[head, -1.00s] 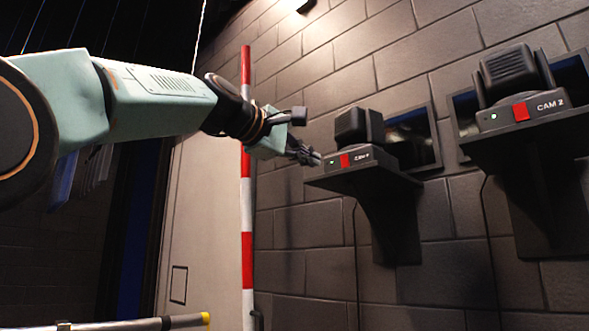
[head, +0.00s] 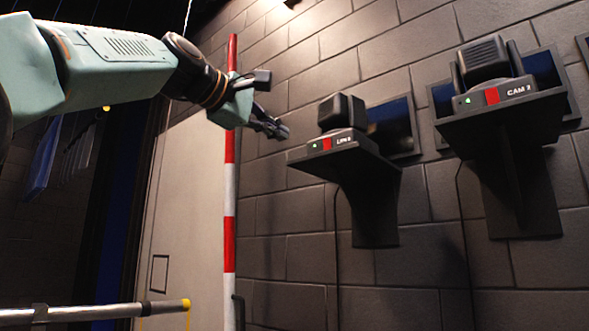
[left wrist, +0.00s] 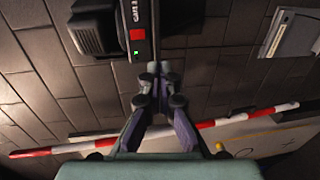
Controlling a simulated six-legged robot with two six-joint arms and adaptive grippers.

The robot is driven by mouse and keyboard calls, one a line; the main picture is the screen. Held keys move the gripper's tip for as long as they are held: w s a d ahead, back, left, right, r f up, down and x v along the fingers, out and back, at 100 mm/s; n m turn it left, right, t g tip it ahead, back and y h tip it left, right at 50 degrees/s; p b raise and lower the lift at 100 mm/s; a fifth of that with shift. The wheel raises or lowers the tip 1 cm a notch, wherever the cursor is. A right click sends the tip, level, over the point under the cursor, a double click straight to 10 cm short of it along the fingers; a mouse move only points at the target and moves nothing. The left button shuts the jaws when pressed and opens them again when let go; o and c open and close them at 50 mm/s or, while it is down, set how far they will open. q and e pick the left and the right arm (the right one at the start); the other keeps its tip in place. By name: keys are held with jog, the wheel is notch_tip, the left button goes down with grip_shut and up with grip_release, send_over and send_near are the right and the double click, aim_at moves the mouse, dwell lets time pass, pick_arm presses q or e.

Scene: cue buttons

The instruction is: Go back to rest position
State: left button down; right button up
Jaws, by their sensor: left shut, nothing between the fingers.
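My left gripper (head: 280,130) reaches in from the left in the head view, shut and empty. Its fingertips are a short gap left of the near camera unit (head: 342,142), a dark box with a red button (head: 327,144) and a lit green light on a wall shelf. In the left wrist view the shut fingers (left wrist: 160,72) are below the camera unit (left wrist: 140,25), whose red button (left wrist: 138,33) shows. A second unit, CAM 2 (head: 494,95), with its own red button (head: 492,96) and green light, is farther right. My right gripper is not in view.
Two dark shelves (head: 372,190) stick out from the grey block wall (head: 285,255). A red-and-white striped pole (head: 229,190) stands upright behind my left wrist. A metal rail (head: 90,312) with a yellow end is at the lower left. The space below my left arm looks clear.

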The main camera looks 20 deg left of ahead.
pick_arm(q)
jog(key=w+a+f+m+y, duration=0.1)
jog(key=w+f+m+y, duration=0.1)
jog(key=w+f, duration=0.5)
jog(key=w+a+f+m+y+b, duration=0.1)
jog(key=w+a+f+y, duration=0.15)
jog(key=f, duration=0.75)
jog(key=w+a+f+m+y, duration=0.1)
jog(key=w+f+m, duration=0.1)
jog(key=w+f, duration=0.5)
jog(key=s+d+f+m+g+b, duration=0.1)
jog(key=s+f+m+g, duration=0.15)
jog(key=f, duration=1.65)
jog(key=s+d+f+m+g+b, duration=0.15)
jog(key=s+f, duration=0.25)
jog(key=f, duration=1.6)
jog(key=s+d+f+m+g+b, duration=0.1)
jog(key=s+f+m+g, duration=0.1)
jog(key=s+f, duration=0.95)
jog(key=s+d+f+m+g+b, duration=0.1)
jog(key=s+f+m+g+b, duration=0.15)
jog(key=s+f, duration=0.85)
jog(key=s+f+g+b, duration=0.1)
jog(key=s+f+g, duration=0.2)
jog(key=s+f, duration=0.6)
jog(key=s+d+f+g+b, duration=0.1)
jog(key=s+f+g, duration=0.3)
jog(key=s+f, duration=0.5)
jog(key=s, duration=0.7)
jog(key=shift+s, duration=0.15)
